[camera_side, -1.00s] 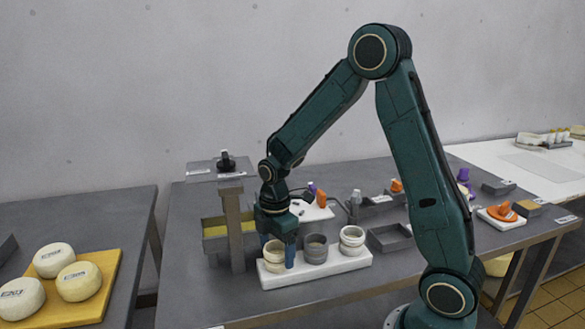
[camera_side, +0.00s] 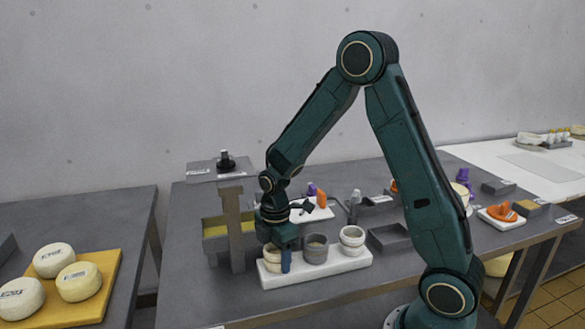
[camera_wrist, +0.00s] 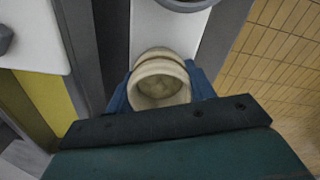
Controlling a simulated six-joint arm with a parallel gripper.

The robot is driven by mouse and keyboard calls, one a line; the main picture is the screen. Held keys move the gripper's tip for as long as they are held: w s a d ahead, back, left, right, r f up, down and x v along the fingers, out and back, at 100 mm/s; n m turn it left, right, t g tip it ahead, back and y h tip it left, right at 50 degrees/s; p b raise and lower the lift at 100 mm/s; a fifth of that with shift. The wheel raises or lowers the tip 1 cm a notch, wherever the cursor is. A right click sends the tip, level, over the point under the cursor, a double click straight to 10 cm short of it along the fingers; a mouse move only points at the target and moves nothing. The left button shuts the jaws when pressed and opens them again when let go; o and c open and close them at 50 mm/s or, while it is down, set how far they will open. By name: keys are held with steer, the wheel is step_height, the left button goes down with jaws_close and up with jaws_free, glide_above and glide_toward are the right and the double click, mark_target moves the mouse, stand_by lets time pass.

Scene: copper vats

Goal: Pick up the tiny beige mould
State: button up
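The small beige mould (camera_side: 271,258), a round open cup, stands at the left end of a white tray (camera_side: 330,264). In the wrist view I look down into the mould (camera_wrist: 160,84), which sits between the blue fingers of my gripper (camera_wrist: 160,92). One finger lies close against each side, with no clear gap. I cannot tell whether they press on it. In the side view my gripper (camera_side: 277,260) is low over the tray, and one blue finger covers the mould's right side. The mould appears upright and still at tray level.
A grey mould (camera_side: 315,249) and a second pale mould (camera_side: 352,241) stand to the right on the same tray. A grey post (camera_side: 234,232) rises close to the left of my gripper. A grey open bin (camera_side: 390,238) lies to the right.

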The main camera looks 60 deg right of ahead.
steer(key=shift+c, duration=0.9)
steer(key=shift+r, duration=0.1)
step_height(320, 180, up, 20)
steer(key=shift+d, duration=0.1)
stand_by(0.5)
